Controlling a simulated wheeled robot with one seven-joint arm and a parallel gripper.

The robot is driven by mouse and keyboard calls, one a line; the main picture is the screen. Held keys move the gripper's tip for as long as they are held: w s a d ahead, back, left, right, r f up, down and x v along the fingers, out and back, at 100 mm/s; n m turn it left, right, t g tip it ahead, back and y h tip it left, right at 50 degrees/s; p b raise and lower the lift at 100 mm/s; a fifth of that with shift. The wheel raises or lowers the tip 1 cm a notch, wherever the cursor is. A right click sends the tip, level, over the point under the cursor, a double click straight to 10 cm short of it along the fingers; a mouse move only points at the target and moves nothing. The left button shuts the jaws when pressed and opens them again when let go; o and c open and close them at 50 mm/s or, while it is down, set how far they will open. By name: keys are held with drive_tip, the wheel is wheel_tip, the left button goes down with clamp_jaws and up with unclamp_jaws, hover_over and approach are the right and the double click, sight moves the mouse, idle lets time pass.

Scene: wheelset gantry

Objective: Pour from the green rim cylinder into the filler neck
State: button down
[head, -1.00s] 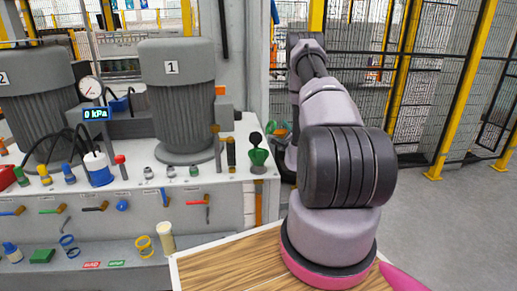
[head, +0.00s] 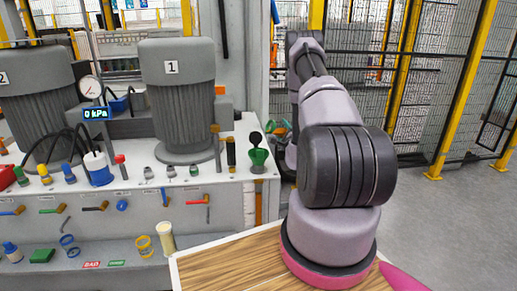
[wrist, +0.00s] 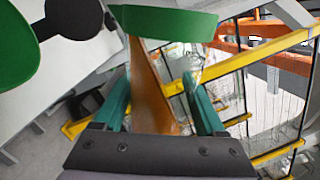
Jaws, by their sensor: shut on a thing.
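My gripper (wrist: 160,95) is shut on the green rim cylinder (wrist: 150,80), its teal fingers on either side of the brown-orange body. The wide green rim (wrist: 165,22) points to the top of the wrist view; the cylinder looks tilted there. Its contents are not visible. The filler neck is a green funnel (head: 258,157) with a black round part (head: 255,139) above it, at the right end of the bench. A green shape, likely this funnel (wrist: 15,45), shows at the left of the wrist view, apart from the rim. My arm mostly hides the gripper in the head view.
The grey bench carries two large motors (head: 178,95), a gauge (head: 89,89), a blue-and-white container (head: 98,169) and several small valves and fittings. A yellow-posted mesh fence (head: 430,80) stands behind and right. Open floor (head: 440,220) lies at the right.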

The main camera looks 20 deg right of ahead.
drive_tip(key=shift+r+n, duration=0.3)
drive_tip(key=shift+n, duration=0.1)
idle(0.4)
